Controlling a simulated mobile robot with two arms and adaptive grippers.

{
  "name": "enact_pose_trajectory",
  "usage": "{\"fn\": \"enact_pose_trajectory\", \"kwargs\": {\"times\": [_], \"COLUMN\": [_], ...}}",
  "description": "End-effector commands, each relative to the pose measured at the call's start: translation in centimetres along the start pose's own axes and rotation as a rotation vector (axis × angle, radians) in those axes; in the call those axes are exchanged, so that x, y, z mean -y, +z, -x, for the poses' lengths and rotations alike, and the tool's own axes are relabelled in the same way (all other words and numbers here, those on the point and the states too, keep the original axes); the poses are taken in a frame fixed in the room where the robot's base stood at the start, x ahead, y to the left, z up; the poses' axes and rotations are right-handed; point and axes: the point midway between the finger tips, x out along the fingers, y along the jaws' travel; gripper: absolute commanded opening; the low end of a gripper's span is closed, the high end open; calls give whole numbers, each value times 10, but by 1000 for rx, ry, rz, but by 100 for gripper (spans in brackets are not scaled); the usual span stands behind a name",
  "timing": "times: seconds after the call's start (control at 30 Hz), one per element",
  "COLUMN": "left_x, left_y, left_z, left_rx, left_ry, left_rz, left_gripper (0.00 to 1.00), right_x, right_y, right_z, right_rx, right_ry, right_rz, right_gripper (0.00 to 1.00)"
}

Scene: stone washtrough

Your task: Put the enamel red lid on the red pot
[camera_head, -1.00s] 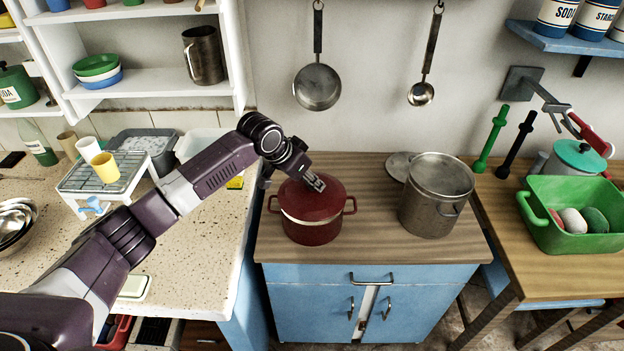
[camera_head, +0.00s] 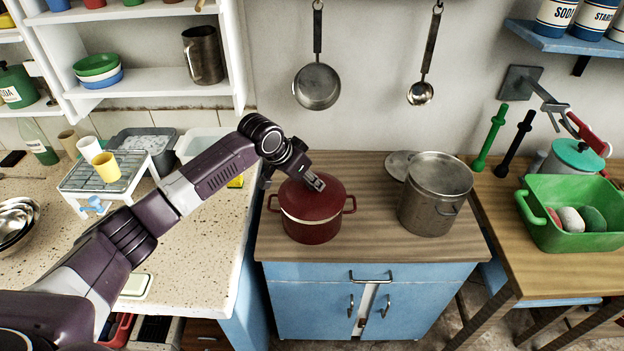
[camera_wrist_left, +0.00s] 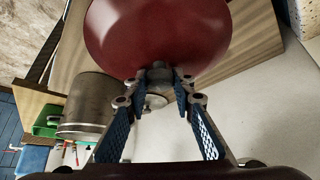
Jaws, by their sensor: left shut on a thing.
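The red pot (camera_head: 310,230) stands on the wooden top of the blue cabinet, with a handle on each side. The enamel red lid (camera_head: 310,203) sits over the pot's mouth and looks level; I cannot tell whether its rim is fully seated. My left gripper (camera_head: 316,184) is above the lid, shut on its knob, which the fingers mostly hide. The right gripper is not in view.
A grey metal pot (camera_head: 432,205) stands to the right on the same wooden top (camera_head: 375,240), with a grey lid (camera_head: 398,165) behind it. A green basin (camera_head: 565,235) is on the right table. A speckled counter (camera_head: 210,235) lies left. A pan (camera_head: 317,88) hangs above.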

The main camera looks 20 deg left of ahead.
Motion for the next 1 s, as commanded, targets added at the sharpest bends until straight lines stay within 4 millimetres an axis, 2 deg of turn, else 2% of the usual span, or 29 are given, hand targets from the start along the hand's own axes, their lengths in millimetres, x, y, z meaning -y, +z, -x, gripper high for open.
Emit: {"fn": "enact_pose_trajectory", "kwargs": {"times": [1.0], "left_x": [1], "left_y": [6], "left_z": [-10], "left_rx": [-2], "left_ry": [-1], "left_rz": [0], "left_gripper": [0], "right_x": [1], "right_y": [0], "right_z": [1], "right_rx": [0], "right_ry": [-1], "right_rz": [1], "right_gripper": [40]}}
